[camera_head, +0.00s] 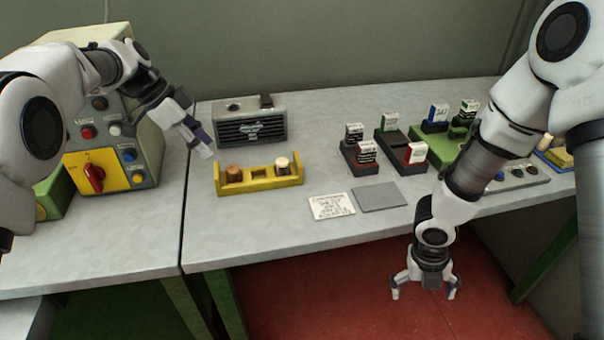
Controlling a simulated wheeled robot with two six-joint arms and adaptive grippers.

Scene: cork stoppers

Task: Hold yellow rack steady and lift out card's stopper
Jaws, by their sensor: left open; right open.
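The yellow rack (258,185) stands on the grey table, left of its middle. A brown stopper (234,172) sits at its left end and a paler, light-topped stopper (283,169) at its right. Between them is an empty square hole. A white card (331,206) with handwriting lies in front and right of the rack; its words are too small to read. My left gripper (207,152) is open, up and left of the rack, apart from it. My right gripper (425,290) is open and empty, fingers down, in front of the table's front edge.
A grey plate (379,197) lies beside the card. Behind the rack stands a grey box with a grille (250,124). Dark and green holders (358,160) with labelled blocks fill the right. A control box (110,150) stands left. The table is clear around the rack's front.

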